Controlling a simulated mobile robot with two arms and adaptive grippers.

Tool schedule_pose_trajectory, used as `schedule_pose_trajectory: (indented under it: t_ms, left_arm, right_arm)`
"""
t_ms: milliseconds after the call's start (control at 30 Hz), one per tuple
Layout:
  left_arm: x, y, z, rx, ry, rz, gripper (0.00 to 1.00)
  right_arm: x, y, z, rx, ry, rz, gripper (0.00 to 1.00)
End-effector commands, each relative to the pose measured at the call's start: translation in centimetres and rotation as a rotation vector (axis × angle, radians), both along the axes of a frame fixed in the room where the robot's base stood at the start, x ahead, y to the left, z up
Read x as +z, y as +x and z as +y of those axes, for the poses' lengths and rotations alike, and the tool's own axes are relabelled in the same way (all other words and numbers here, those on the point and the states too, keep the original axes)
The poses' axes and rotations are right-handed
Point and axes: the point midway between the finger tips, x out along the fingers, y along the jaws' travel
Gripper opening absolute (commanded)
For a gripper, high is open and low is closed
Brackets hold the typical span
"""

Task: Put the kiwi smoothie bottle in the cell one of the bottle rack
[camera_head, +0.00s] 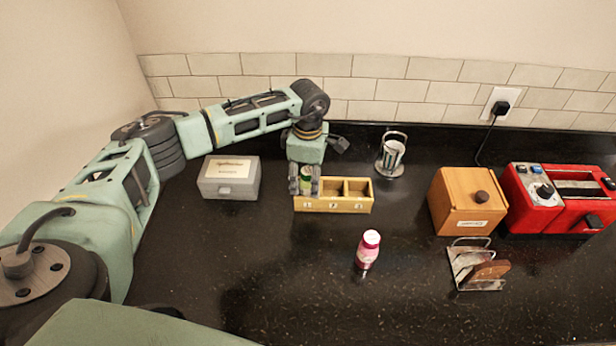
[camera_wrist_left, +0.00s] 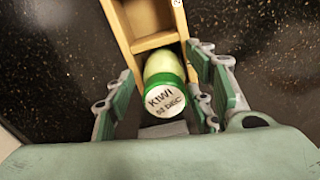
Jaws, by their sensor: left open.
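The kiwi smoothie bottle (camera_head: 306,182) has a green cap and stands in the leftmost cell, marked 1, of the yellow wooden bottle rack (camera_head: 334,207). In the left wrist view its cap (camera_wrist_left: 165,100) reads KIWI, and the rack (camera_wrist_left: 154,41) runs up from it. My left gripper (camera_head: 305,187) is over that cell. In the wrist view its fingers (camera_wrist_left: 163,95) are open on either side of the bottle, with gaps visible. The lower part of the bottle is hidden inside the cell. The other two cells look empty. My right gripper is not in view.
A pink bottle with a white cap (camera_head: 368,249) stands in front of the rack. A grey box (camera_head: 229,178) is left, a metal cup holder (camera_head: 391,156) behind right. A wooden box (camera_head: 467,201), red toaster (camera_head: 558,199) and toast rack (camera_head: 475,266) are right. The front counter is clear.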

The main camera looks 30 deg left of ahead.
Motion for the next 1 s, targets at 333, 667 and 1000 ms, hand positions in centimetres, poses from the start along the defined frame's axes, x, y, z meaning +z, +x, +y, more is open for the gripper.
schedule_pose_trajectory:
  t_ms: [333, 667, 1000]
  left_arm:
    - [3.7, 0.2, 0.1, -0.001, -0.001, -0.008, 0.49]
    - [10.3, 0.1, 0.0, 0.0, 0.0, -0.004, 0.49]
    - [12.4, 0.0, 0.0, 0.0, 0.0, 0.0, 0.49]
  right_arm:
    - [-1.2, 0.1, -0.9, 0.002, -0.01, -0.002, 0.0]
    - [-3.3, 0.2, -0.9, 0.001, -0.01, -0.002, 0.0]
    - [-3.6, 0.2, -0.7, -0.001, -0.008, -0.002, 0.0]
